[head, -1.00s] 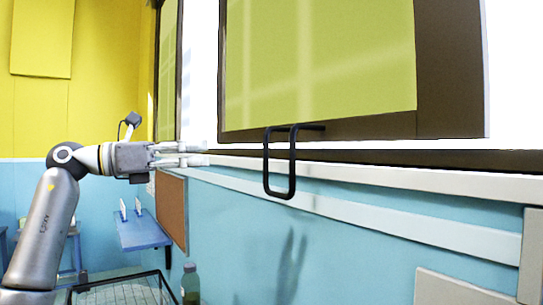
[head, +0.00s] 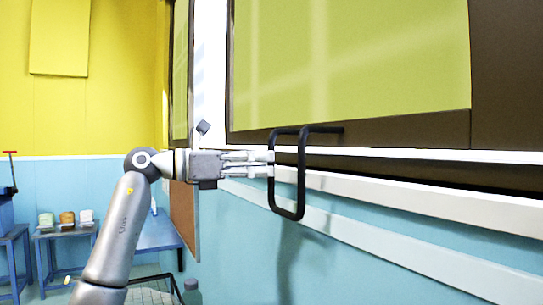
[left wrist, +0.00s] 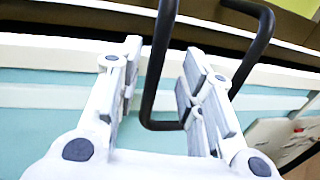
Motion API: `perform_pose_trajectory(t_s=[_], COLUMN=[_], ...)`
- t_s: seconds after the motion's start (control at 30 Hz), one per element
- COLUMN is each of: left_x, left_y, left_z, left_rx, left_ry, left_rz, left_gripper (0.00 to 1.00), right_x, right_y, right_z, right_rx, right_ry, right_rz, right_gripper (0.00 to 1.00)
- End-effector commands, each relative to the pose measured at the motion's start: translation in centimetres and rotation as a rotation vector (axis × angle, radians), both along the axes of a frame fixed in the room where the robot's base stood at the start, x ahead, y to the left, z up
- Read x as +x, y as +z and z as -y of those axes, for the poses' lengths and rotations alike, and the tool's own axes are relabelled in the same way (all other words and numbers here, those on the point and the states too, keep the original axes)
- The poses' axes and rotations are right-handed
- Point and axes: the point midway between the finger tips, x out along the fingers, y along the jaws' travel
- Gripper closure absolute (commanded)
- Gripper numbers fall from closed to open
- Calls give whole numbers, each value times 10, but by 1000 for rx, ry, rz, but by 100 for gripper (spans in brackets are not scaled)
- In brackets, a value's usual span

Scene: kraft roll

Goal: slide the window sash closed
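The window sash has a dark brown frame (head: 415,130) around a yellow-green pane (head: 350,60), at the upper right of the head view. A black U-shaped handle (head: 303,180) hangs from its lower edge, over the white sill. My left gripper (head: 268,163) points right, with its fingertips at the handle's left bar. In the left wrist view, my left gripper (left wrist: 163,58) is open, and one bar of the handle (left wrist: 150,90) shows between the fingers. The other bar lies beyond the right finger. I cannot tell whether the fingers touch the handle. My right gripper is not in view.
A white sill (head: 400,190) runs along the blue wall below the sash. A brown board (head: 184,220) is on the wall below my left gripper. A blue table (head: 155,236) stands farther back, and a small table with cups (head: 66,230) is at the left.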

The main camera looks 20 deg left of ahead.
Motion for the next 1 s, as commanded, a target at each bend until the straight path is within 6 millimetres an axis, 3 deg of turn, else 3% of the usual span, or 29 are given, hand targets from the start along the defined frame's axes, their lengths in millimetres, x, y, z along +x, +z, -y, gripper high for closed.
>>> perform_pose_trajectory(t_s=[0.13, 0.33, 0.57, 0.83, 1.0], left_x=[13, 20, 20, 20, 20], left_y=[2, 0, -1, 0, 0], left_z=[16, 23, 23, 23, 23], left_rx=[-2, 0, 0, 0, -1], left_ry=[-2, 0, 0, 0, 0], left_rz=[-1, 0, 0, 0, 1], left_gripper=[65, 65, 65, 99, 100], right_x=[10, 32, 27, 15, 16], right_y=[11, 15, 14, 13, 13], right_z=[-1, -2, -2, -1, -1], right_rx=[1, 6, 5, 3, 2], right_ry=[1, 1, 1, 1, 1], right_rz=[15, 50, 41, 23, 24], right_gripper=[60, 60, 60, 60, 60])
